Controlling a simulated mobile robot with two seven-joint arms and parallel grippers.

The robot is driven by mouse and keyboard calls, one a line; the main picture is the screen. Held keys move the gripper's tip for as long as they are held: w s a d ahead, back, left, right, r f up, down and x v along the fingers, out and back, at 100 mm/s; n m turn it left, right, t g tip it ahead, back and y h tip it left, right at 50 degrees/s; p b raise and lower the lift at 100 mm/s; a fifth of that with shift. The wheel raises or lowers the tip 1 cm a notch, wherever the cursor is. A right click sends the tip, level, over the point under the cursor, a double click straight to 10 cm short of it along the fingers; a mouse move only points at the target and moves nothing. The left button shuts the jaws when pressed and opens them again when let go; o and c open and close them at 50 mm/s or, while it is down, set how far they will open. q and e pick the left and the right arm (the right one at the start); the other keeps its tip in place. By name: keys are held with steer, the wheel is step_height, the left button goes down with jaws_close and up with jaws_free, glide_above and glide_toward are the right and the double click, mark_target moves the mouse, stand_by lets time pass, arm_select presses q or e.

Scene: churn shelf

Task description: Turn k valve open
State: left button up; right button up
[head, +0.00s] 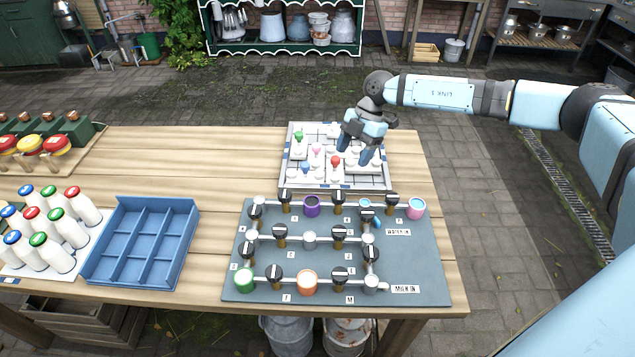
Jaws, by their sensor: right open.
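A grey-blue valve board (415,265) lies at the front right of the wooden table. It carries white pipes with several black-handled valves, such as one at the top left (285,195), one at the middle right (339,232) and one at the bottom left (275,273). Small letter plates sit beside the valves, but they are too small for me to tell which valve is k. My right gripper (357,147) is open and points down above the white tiled tray (288,165), behind the board and apart from the valves. My left gripper is not in view.
The tiled tray holds small pieces with coloured knobs. Purple, pink, green and orange cups stand on the board. A blue divided crate (192,225) is empty. Capped milk bottles (60,228) stand at the left. Bare table lies between the crate and the tiled tray.

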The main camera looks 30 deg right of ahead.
mark_target(339, 195)
steer(key=x, duration=0.4)
steer(key=p+x, duration=0.1)
steer(key=x, duration=0.3)
steer(key=d+p+x, duration=0.1)
steer(key=x, duration=0.3)
steer(key=shift+f, duration=0.6)
steer(key=shift+h, duration=0.3)
steer(key=c, duration=0.9)
